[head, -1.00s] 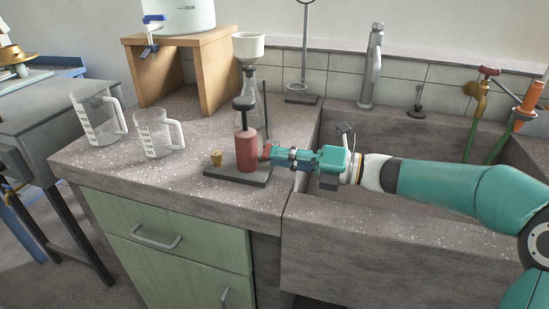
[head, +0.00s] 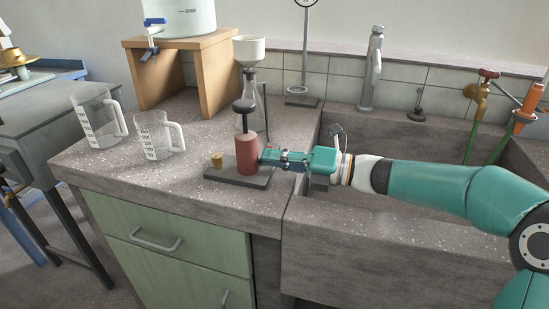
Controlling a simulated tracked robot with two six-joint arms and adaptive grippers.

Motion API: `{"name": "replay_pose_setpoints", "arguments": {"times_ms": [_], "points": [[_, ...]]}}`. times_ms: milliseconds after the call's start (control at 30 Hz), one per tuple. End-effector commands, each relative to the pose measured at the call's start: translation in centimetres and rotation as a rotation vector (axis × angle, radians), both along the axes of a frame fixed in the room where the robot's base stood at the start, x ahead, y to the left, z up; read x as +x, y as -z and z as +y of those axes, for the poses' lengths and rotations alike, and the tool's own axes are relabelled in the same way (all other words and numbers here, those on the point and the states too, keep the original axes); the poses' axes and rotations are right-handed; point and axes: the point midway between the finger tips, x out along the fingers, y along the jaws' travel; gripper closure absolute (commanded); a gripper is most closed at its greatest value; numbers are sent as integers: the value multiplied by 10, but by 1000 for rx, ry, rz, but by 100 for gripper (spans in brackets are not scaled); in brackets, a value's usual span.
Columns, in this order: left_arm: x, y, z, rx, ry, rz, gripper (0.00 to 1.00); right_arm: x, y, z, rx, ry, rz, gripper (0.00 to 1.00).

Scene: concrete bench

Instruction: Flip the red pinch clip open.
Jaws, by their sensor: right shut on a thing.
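A red cylinder (head: 247,158) with a black knob on top stands upright on a dark base plate (head: 228,174) near the front right of the bench. My right gripper (head: 264,155) reaches in from the right at the cylinder's right side, its jaws shut on a small red piece there, seemingly the red pinch clip. The fingers hide most of this piece, so its shape and whether it is open or shut cannot be told. My left gripper is not in view.
A flask with a white funnel (head: 249,48) stands close behind the cylinder. Two measuring jugs, one nearer (head: 158,137) and one farther left (head: 98,117), stand left. The sink (head: 350,200) lies right, under my right arm.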

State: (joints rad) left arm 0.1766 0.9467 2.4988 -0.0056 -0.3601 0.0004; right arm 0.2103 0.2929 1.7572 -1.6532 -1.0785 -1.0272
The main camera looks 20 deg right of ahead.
Motion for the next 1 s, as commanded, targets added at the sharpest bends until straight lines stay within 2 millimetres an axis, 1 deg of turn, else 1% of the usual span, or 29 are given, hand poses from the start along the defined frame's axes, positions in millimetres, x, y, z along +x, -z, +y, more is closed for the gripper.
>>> {"name": "replay_pose_setpoints", "arguments": {"times_ms": [167, 367, 800, 1000], "points": [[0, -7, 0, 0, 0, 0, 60, 0, -1, -1, 25, 2, 46, 100], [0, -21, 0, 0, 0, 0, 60, -1, -5, 0, 89, 3, 143, 100], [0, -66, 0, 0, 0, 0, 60, -1, -15, 1, 305, 1, 465, 100], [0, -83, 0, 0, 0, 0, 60, -1, -18, 1, 393, 2, 594, 100]]}}
